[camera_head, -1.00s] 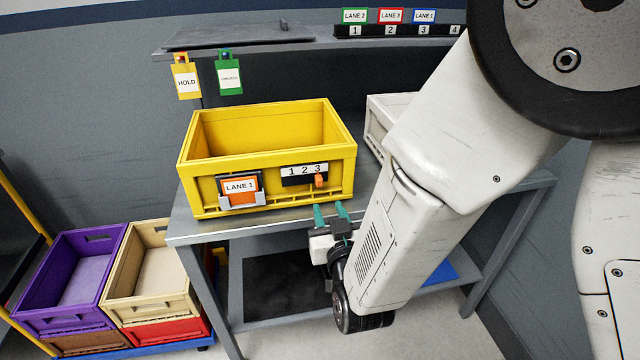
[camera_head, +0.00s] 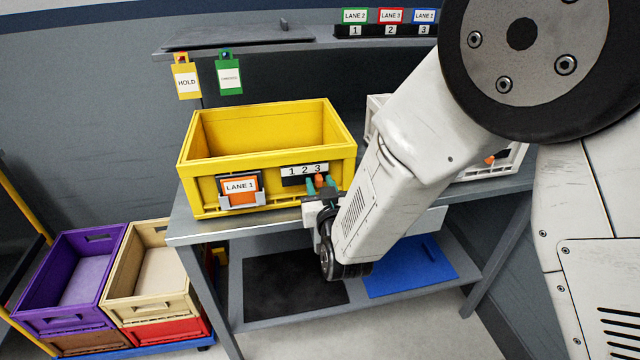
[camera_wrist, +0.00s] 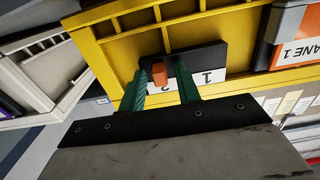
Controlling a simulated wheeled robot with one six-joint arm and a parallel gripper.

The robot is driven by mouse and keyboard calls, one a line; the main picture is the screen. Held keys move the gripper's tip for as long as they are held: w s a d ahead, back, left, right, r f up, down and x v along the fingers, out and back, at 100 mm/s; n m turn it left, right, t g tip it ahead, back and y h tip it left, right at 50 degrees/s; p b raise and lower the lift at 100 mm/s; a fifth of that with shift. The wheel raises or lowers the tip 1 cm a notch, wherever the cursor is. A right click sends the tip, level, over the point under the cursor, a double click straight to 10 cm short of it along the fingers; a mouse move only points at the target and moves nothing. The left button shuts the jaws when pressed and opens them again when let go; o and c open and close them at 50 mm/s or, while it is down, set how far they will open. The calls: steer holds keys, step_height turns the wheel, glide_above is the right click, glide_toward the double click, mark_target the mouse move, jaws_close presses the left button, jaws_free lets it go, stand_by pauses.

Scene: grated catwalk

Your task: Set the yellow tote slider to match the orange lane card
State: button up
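The yellow tote (camera_head: 215,186) stands on the table. Its front has an orange card reading LANE 1 (camera_head: 240,187) and a plate marked 1 2 3 (camera_head: 303,170). The orange slider knob (camera_head: 318,179) sits under the 3; it also shows in the wrist view (camera_wrist: 159,74). My gripper (camera_head: 320,186) is at the tote front. Its green fingers (camera_wrist: 161,88) stand either side of the knob, with visible gaps, so it is open. In the wrist view the numeral 1 shows beside the right finger; the other numerals are partly hidden.
A white tote (camera_head: 376,106) stands to the right, partly behind my arm. HOLD (camera_head: 187,82) and green (camera_head: 229,76) tags hang above. Purple (camera_head: 68,270) and tan (camera_head: 153,275) totes are at lower left. A blue item (camera_head: 410,268) lies on the lower shelf.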

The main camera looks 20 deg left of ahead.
mark_target(292, 180)
steer(key=c, duration=0.6)
steer(key=shift+o, duration=0.2)
steer(key=shift+s+a, duration=0.5)
steer(key=shift+a, duration=0.35)
steer(key=shift+s+a, duration=0.55)
steer(key=shift+a, duration=0.3)
steer(key=shift+s+a, duration=0.5)
steer(key=shift+a, duration=0.35)
stand_by(0.6)
steer(key=o, duration=0.6)
steer(key=shift+c, duration=0.2)
steer(key=shift+s, duration=0.1)
